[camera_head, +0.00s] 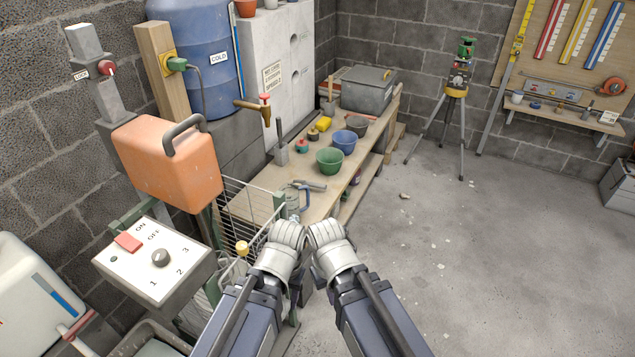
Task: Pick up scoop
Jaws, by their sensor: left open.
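I cannot pick out the scoop for certain. A grey tool with an upright dark handle (280,152) stands on the wooden bench at its left edge. Either is too small to name surely. My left gripper (288,232) is open at the near end of the bench, short of both tools. My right gripper (325,231) is close beside it on the right. The wrist housings hide most of the fingers, and I see nothing held.
The bench (257,207) also bears a green bowl (330,161), a blue bowl (344,142) and a grey lidded box (368,90). A wire rack (240,205) and a switch box (155,258) stand at left. The floor to the right is mostly clear up to a tripod (456,90).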

